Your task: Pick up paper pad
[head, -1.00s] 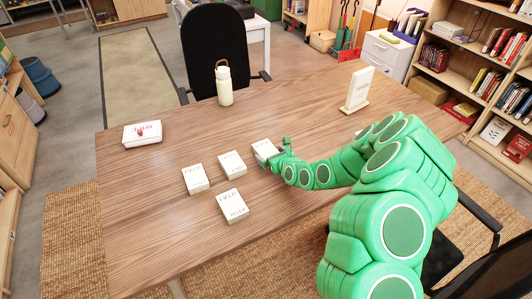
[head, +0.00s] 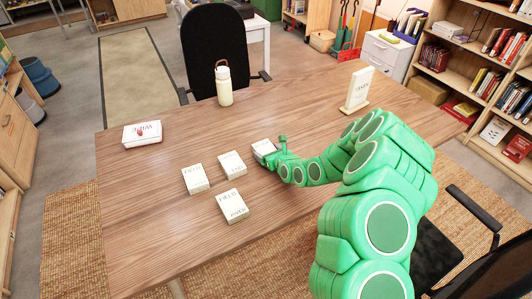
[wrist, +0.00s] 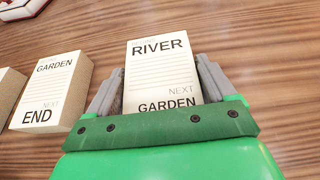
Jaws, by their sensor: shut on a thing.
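My gripper (head: 276,154) is at the middle of the wooden table, shut on a white paper pad (head: 263,147). In the wrist view the fingers of my gripper (wrist: 160,88) lie along both long sides of this paper pad (wrist: 158,70). Its top reads "RIVER", with "NEXT" and "GARDEN" below; its near end is hidden by my gripper. I cannot tell whether it is clear of the table. A similar pad (head: 232,164) lies just to its left; in the wrist view this neighbouring pad (wrist: 50,88) reads "GARDEN" and "END".
Two more pads, one to the left (head: 195,179) and one nearer the front (head: 234,206), lie on the table (head: 160,235). A white box (head: 142,134) is at the left, a cream bottle (head: 224,87) at the back, and an upright sign (head: 358,90) at the right.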

